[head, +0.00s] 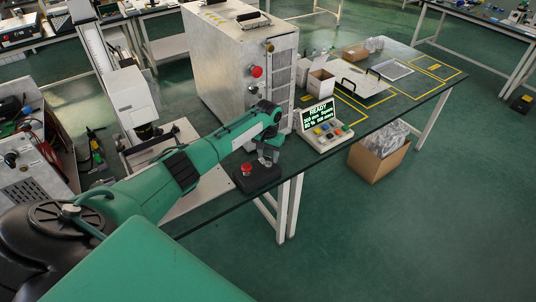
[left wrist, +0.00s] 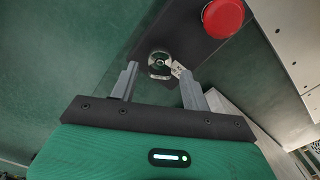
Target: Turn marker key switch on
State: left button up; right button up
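The key switch (left wrist: 159,63) has a round metal collar with a key in it, on a dark control box (left wrist: 190,40). A red button (left wrist: 222,17) sits on the same box, right of the switch in the left wrist view. In the head view the box (head: 262,183) stands at the table edge with its red button (head: 247,168). My left gripper (left wrist: 158,70) is open over the switch, one finger on each side of the key. The right finger is close to the key's bow; I cannot tell if it touches. My right gripper is not in view.
A display console (head: 323,126) reading READY stands right of the box. A tall grey machine cabinet (head: 235,65) with a red knob is behind my left arm. A cardboard box (head: 378,160) is on the floor at right. The floor in front of the table is free.

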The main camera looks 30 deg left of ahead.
pick_arm(q)
jog(key=shift+r, duration=0.1)
notch_tip(320, 180, up, 14)
jog(key=b, duration=0.2)
jog(key=shift+f+b, duration=0.2)
jog(key=shift+b, duration=0.1)
